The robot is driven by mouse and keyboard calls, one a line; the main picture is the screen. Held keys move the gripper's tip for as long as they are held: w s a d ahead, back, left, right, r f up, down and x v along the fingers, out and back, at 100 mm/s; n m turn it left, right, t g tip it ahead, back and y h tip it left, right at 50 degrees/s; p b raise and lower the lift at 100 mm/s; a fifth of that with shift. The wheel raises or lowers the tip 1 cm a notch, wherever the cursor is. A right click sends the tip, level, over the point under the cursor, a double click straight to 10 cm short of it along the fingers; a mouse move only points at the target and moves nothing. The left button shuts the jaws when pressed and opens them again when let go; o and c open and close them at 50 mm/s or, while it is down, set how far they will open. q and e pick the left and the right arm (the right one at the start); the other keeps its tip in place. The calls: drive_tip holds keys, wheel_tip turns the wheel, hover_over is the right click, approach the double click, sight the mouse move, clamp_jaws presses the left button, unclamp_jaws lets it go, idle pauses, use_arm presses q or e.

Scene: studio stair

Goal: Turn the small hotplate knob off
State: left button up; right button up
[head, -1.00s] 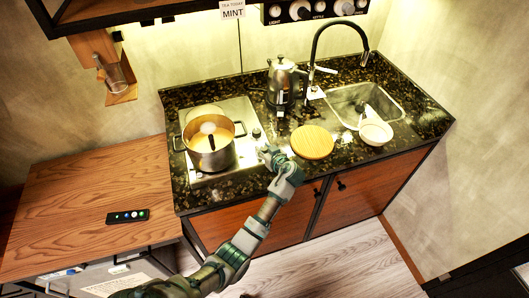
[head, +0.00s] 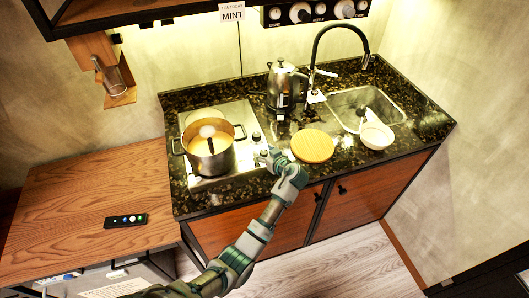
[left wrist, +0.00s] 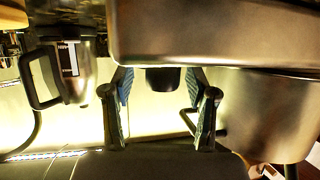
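The steel hotplate (head: 205,183) sits on the left of the dark counter, with a pot (head: 211,162) on it. One knob (head: 256,137) shows on its right side. My left gripper (head: 268,158) is at the hotplate's right edge, near the front, and hides part of that side. In the left wrist view, the two fingers of my left gripper (left wrist: 159,108) are apart, one on each side of a short dark knob (left wrist: 163,79). A gap shows between each finger and the knob. I cannot tell the knob's setting. My right gripper is not in view.
A kettle (head: 283,84) stands behind the gripper. A round wooden board (head: 312,146) lies just to its right, then a white bowl (head: 376,135) by the sink (head: 345,105). A wooden table (head: 70,205) with a small remote (head: 125,220) is at the left.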

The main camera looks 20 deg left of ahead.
sight(267, 153)
use_arm(q)
drive_tip(key=shift+s+d, duration=0.15)
drive_tip(key=v, duration=0.7)
drive_tip(key=shift+d, duration=0.15)
